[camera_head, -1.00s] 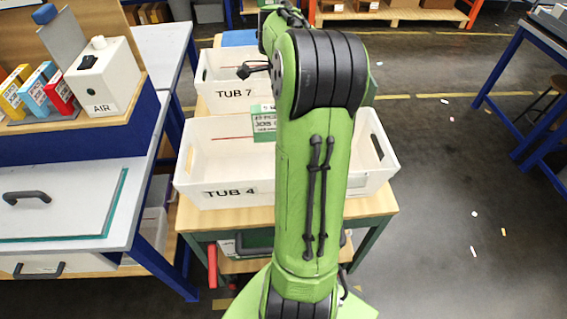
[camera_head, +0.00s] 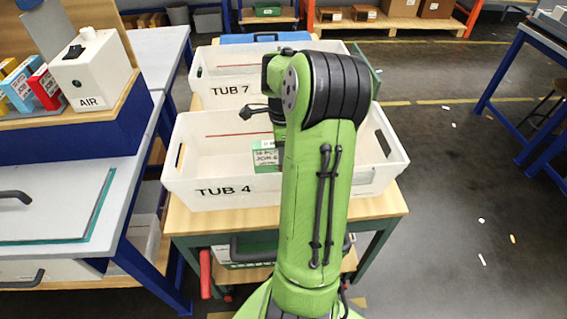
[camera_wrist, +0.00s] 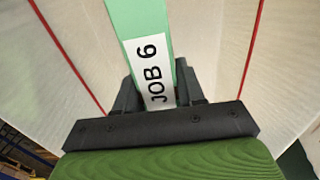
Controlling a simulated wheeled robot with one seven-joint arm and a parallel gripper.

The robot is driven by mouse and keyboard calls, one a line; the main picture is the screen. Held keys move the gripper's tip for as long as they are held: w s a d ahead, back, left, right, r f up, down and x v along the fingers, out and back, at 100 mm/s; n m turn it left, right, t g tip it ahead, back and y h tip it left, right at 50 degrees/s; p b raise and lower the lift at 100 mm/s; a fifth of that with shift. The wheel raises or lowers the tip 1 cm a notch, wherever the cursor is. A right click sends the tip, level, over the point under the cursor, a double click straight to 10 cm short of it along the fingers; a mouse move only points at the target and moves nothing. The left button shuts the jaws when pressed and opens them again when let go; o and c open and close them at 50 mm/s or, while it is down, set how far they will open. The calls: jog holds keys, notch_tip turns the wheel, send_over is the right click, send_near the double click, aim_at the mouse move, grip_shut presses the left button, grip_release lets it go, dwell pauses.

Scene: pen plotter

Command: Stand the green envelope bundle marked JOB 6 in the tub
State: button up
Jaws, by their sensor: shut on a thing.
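The green envelope bundle (camera_head: 266,158) with a white label is upright inside the white tub marked TUB 4 (camera_head: 225,190), partly hidden behind my arm in the head view. In the wrist view the bundle (camera_wrist: 140,18) carries a label reading JOB 6. My gripper (camera_wrist: 160,98) is shut on the bundle, with one dark finger on each side. White tub walls with red lines lie on both sides of it. The bundle's lower edge and any contact with the tub floor are hidden. The gripper itself is hidden behind my arm in the head view.
A second white tub marked TUB 7 (camera_head: 215,88) stands behind TUB 4 on the wooden cart top (camera_head: 200,222). At the left, a bench holds a white AIR box (camera_head: 92,75) and colored bundles (camera_head: 20,88). Floor at the right is open, with small scraps.

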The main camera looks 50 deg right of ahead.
jog(key=shift+f, duration=1.35)
jog(key=shift+f+b, duration=0.2)
jog(key=shift+b, duration=0.2)
jog(key=o, duration=1.2)
jog(key=shift+c, duration=0.2)
jog(key=shift+r, duration=0.1)
